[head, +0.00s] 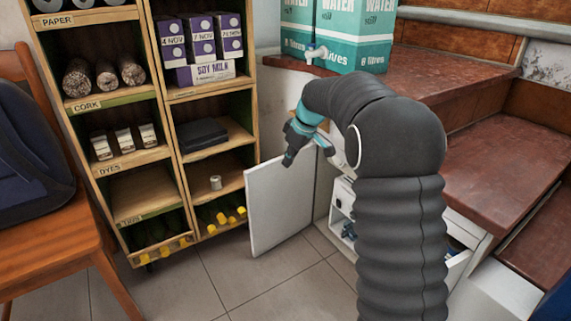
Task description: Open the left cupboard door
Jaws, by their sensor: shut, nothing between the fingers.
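A white cupboard door (282,203) stands swung out, well open, left of the white cupboard (338,206) under the red-brown steps. The cupboard's inside shows partly, with small dark and bluish things in it. My arm hides much of the cupboard front. My gripper (288,160) is shut and empty, tilted down near the top edge of the door. I cannot tell whether it touches the door.
A wooden shelf unit (163,172) with cork rolls, dye boxes, soy milk cartons (200,45) and yellow-capped bottles stands left of the door. Teal water boxes (350,35) stand on the step above. A wooden chair (70,235) is at far left. Tiled floor (290,285) is clear before the door.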

